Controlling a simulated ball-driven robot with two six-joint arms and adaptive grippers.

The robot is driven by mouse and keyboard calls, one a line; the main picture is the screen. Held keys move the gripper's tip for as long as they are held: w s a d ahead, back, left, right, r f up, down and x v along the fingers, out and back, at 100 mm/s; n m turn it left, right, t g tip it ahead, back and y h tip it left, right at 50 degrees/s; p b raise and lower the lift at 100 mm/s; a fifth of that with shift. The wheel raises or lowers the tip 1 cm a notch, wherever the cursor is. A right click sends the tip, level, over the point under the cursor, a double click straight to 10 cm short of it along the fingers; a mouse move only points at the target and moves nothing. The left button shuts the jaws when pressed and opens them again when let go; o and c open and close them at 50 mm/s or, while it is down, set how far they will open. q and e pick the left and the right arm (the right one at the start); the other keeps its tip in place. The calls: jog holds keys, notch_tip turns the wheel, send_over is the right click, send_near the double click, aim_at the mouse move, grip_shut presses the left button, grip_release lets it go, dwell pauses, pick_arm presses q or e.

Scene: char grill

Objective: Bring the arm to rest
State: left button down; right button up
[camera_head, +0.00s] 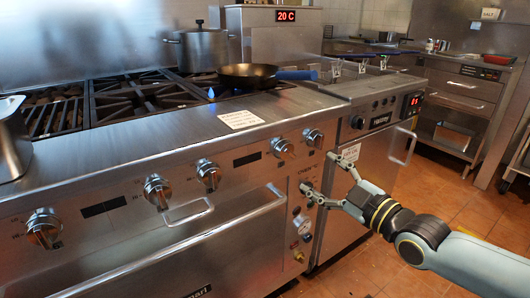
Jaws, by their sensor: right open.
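My right gripper (322,177) shows at the lower right, its arm coming in from the right edge. Its two fingers are spread wide and hold nothing. They are in front of the range's front panel, close to the lower right controls; I cannot tell whether a fingertip touches the panel. My left gripper is not in the view.
The steel range (130,157) has several knobs and a protruding oven handle (180,243). A black pan (247,75) with a blue handle and a steel pot (203,50) stand on top. A fryer (375,110) is to the right. Tiled floor (440,205) is open beyond.

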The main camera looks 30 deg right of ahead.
jog(key=shift+a, duration=0.1)
jog(key=s+f+m+g+h, duration=0.15)
jog(key=s+f+g, duration=0.4)
jog(key=f, duration=0.95)
jog(key=s+f+m+g+h, duration=0.1)
jog(key=s+f+m+g, duration=0.15)
jog(key=s+f, duration=0.85)
jog(key=s+a+f+m+g, duration=0.1)
jog(key=s+a+f+g, duration=0.1)
jog(key=s+f, duration=0.4)
jog(key=s+a+f+m+g, duration=0.1)
jog(key=s+f+g, duration=0.3)
jog(key=s, duration=0.9)
jog(key=s+a+f+m+g, duration=0.2)
jog(key=s+f+m+g, duration=0.1)
jog(key=s+f, duration=0.6)
jog(key=shift+s+a+f, duration=0.3)
jog(key=shift+s+f, duration=0.1)
jog(key=shift+s, duration=0.05)
jog(key=shift+y, duration=0.25)
